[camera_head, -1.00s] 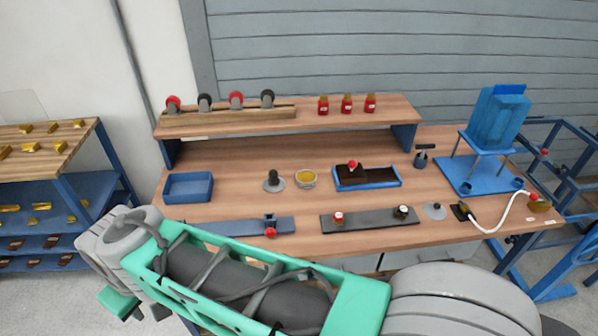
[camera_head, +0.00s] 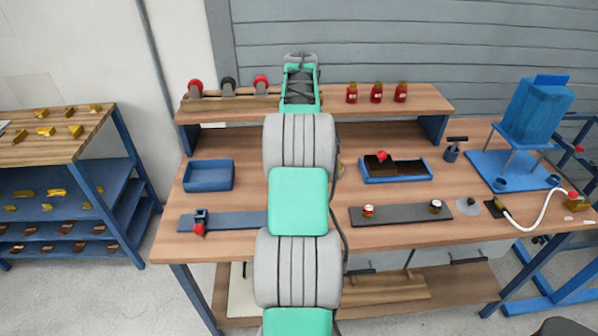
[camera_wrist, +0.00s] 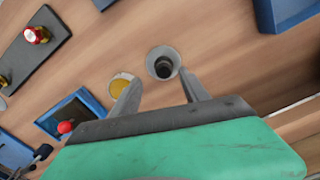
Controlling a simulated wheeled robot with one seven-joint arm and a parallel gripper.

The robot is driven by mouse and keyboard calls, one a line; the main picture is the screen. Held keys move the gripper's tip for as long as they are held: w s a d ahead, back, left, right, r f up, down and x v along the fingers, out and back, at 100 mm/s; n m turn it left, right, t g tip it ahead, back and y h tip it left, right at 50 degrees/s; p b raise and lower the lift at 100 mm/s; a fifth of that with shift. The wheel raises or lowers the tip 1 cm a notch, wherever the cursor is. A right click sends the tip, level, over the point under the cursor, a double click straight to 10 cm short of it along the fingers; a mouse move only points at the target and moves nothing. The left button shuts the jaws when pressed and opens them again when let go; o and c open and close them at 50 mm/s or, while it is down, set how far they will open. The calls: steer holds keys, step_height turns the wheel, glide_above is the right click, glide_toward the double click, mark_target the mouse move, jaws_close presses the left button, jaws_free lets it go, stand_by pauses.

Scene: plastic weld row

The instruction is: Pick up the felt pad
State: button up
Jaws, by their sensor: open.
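Nothing is plainly marked as the felt pad. A dark brown block with a red knob (camera_head: 381,156) sits in a shallow blue tray (camera_head: 402,179) right of my arm and may be it; I cannot be sure. In the wrist view the red knob (camera_wrist: 66,127) shows at lower left, partly beside my gripper's body. My gripper (camera_wrist: 160,93) is open and empty, its fingers spread above the bench. A grey round dish with a dark knob (camera_wrist: 163,63) lies beyond the fingers, and a yellow-filled dish (camera_wrist: 121,79) is beside the left finger. My arm hides the gripper in the head view.
A blue bin (camera_head: 208,176) stands left of my arm. A dark strip with two knobs (camera_head: 400,215) lies at the front right. The raised shelf (camera_head: 340,108) holds red-labelled bottles and rollers. A blue stand with a tank (camera_head: 535,108) is at the right.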

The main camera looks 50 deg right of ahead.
steer(key=f, duration=0.5)
steer(key=w+f, duration=0.1)
steer(key=f, duration=0.1)
steer(key=shift+d+f, duration=0.15)
steer(key=shift+f, duration=0.1)
steer(key=shift+c, duration=0.3)
jaws_close()
